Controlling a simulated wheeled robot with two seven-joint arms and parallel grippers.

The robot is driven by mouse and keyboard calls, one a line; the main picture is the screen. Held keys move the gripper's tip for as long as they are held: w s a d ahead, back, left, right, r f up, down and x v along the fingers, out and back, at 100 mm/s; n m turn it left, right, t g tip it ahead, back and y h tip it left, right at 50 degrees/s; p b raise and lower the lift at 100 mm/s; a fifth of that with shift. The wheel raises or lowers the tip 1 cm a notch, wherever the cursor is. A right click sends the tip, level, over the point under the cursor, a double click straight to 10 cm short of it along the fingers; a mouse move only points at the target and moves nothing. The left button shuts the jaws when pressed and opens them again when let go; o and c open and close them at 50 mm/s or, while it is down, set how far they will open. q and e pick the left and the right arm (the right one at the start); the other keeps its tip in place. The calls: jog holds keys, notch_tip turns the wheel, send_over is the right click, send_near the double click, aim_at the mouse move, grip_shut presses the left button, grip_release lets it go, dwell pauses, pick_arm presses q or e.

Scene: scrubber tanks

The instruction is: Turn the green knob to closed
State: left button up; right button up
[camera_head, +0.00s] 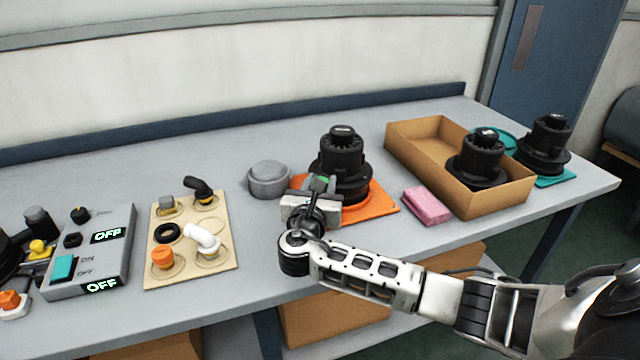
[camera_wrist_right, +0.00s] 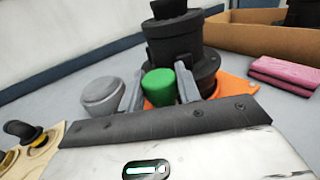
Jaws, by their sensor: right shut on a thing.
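The green knob (camera_wrist_right: 158,87) sits between the two fingers of my right gripper (camera_wrist_right: 161,78) in the wrist view, at the front of a black tank (camera_wrist_right: 175,42) on an orange mat (camera_wrist_right: 235,88). In the head view only a little of the green knob (camera_head: 322,179) shows behind my right gripper (camera_head: 316,190). The black tank (camera_head: 341,152) stands upright on the orange mat (camera_head: 378,203). My right gripper is shut on the knob. The knob's marks and its turned position cannot be read. My left gripper is not in view.
A grey round container (camera_head: 268,178) stands left of the tank. A pink sponge (camera_head: 427,206) and a cardboard box (camera_head: 420,132) holding another black tank (camera_head: 477,160) are to the right. A beige board with pipe fittings (camera_head: 187,273) and a grey switch box (camera_head: 118,240) are left.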

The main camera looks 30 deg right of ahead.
jog(key=o, duration=1)
jog(key=shift+r, duration=0.1)
jog(key=shift+c, duration=0.2)
jog(key=v, duration=1.5)
jog(key=shift+s+a+b, duration=0.25)
jog(key=shift+a+b, duration=0.05)
jog(key=shift+b, duration=0.15)
